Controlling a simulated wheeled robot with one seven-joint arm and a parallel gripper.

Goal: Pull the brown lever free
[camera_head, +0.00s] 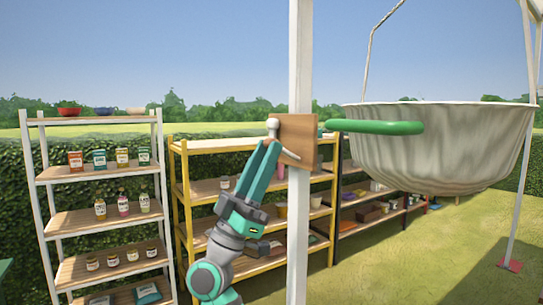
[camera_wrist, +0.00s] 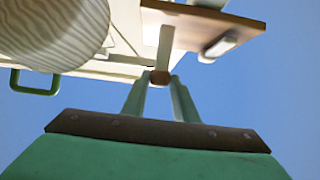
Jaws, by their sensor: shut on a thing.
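A brown wooden board (camera_head: 300,137) is fixed to a white post (camera_head: 299,60); it also shows in the wrist view (camera_wrist: 235,23). In the wrist view a pale lever arm (camera_wrist: 165,45) comes down from the board and ends in a brown tip, the brown lever (camera_wrist: 160,77). My gripper (camera_wrist: 160,88) is shut on this brown tip, with one finger on each side. In the head view my gripper (camera_head: 270,148) reaches up to the board's left side, and its fingers hide the brown tip. A second pale lever (camera_wrist: 220,46) sits on the board to the right.
A large pale basin (camera_head: 435,150) hangs at the right, with a green handle (camera_head: 375,127) at its left, close to the post. A white shelf (camera_head: 100,172) and a yellow shelf (camera_head: 230,147) with small goods stand behind. Grass (camera_head: 440,240) is open at the lower right.

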